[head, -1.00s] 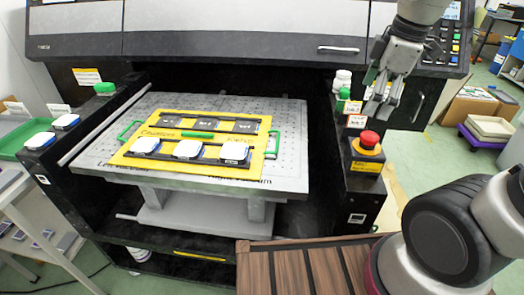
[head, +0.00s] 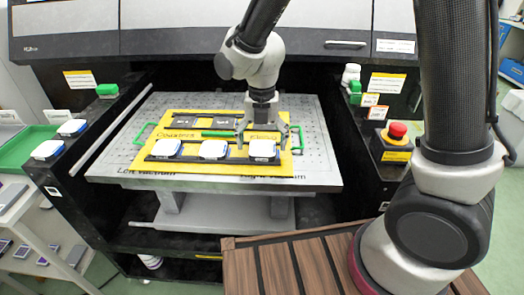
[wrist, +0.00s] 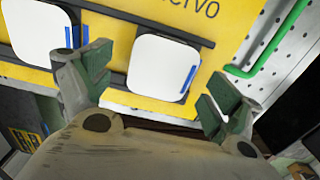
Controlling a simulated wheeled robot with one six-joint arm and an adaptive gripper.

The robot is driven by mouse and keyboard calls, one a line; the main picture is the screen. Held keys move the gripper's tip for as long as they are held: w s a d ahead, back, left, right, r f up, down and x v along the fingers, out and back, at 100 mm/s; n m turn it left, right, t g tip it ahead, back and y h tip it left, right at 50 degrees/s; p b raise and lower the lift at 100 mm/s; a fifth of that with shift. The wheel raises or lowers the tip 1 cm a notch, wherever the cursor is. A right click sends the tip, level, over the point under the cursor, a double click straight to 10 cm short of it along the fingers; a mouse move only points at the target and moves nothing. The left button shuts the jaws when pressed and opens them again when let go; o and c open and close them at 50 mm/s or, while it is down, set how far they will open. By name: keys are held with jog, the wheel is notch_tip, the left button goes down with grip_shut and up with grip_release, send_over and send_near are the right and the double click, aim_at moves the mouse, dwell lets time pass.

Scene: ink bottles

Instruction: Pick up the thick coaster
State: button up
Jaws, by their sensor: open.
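Three white coasters with blue edges stand in a front row on the yellow board (head: 283,168): a left one (head: 168,148), a middle one (head: 213,150) and a right one (head: 262,149). I cannot tell for sure which is the thick coaster. My gripper (head: 262,130) is open and empty, pointing down over the right coaster. In the wrist view, the right coaster (wrist: 160,66) lies ahead of and between the spread fingers of my gripper (wrist: 158,88). Another white coaster (wrist: 40,32) lies at the upper left, partly cut off by the frame.
Two more white coasters (head: 72,127) (head: 47,149) sit on the left ledge near a green button (head: 107,90). The yellow board lies on a grey perforated table (head: 315,150) and has green handles (head: 145,133). A red emergency button (head: 397,130) stands at right.

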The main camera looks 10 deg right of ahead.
jog(key=shift+f, duration=0.75)
jog(key=shift+d, duration=0.1)
jog(key=c, duration=1.3)
jog(key=shift+o, duration=0.2)
jog(key=shift+r, duration=0.1)
